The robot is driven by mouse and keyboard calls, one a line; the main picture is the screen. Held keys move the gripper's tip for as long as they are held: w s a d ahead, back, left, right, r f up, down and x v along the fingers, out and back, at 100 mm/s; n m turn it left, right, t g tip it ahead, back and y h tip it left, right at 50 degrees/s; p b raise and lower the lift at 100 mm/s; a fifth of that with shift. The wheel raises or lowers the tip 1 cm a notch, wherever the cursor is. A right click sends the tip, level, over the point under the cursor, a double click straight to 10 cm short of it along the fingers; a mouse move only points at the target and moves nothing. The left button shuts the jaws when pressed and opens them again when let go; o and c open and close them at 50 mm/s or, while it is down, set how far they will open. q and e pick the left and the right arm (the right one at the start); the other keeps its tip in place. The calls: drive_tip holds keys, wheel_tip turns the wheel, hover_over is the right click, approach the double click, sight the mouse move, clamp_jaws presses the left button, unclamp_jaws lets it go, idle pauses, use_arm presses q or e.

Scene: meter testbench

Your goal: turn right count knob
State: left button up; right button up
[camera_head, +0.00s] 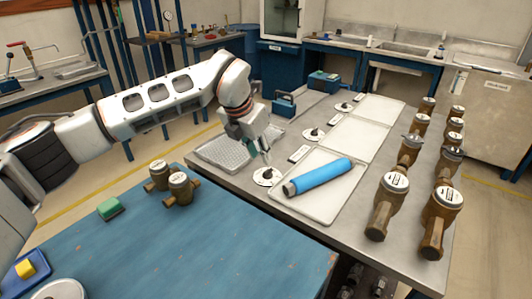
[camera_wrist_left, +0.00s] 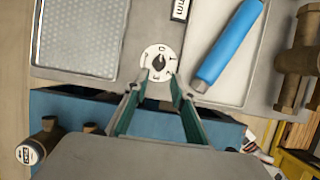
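Three round white dials with small dark knobs stand in a row on the grey bench. The nearest knob (camera_head: 268,176) is at the front left, the middle knob (camera_head: 314,133) and the far knob (camera_head: 343,107) are behind it. I cannot tell by label which is the right count knob. My left gripper (camera_head: 264,158) is over the nearest dial, fingers pointing down. In the left wrist view the dial with its black knob (camera_wrist_left: 159,62) lies just beyond the parted fingertips (camera_wrist_left: 159,80), and the gripper is open and empty. My right gripper is not in view.
A blue cylinder (camera_head: 321,176) lies on a white tray (camera_head: 318,208) right of the nearest dial. A perforated metal tray (camera_head: 222,150) is at the left. Several brass meters (camera_head: 388,202) stand along the right. A blue table (camera_head: 200,255) is in front.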

sight(267, 170)
use_arm(q)
drive_tip(key=shift+x, duration=3.9)
drive_tip(key=shift+w, duration=0.1)
clamp_jaws()
